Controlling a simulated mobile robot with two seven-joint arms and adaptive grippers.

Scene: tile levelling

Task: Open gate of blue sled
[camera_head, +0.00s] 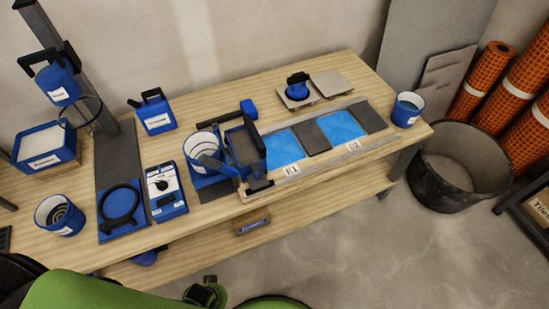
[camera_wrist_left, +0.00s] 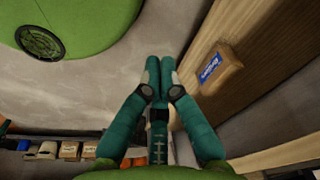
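The blue sled (camera_head: 247,145) stands on the wooden table in the head view, at the left end of the blue-coated strip. It has a dark open-topped box and a black handle on its right side. I cannot tell from here which part is its gate or how it stands. My left gripper (camera_wrist_left: 160,68) is in the left wrist view, fingers together with nothing between them. It is low in front of the table, well apart from the sled. My right gripper is not in view.
A blue-and-white bucket (camera_head: 202,148) stands close left of the sled. Grey tiles (camera_head: 330,83) lie behind the strip. The floor in front is clear.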

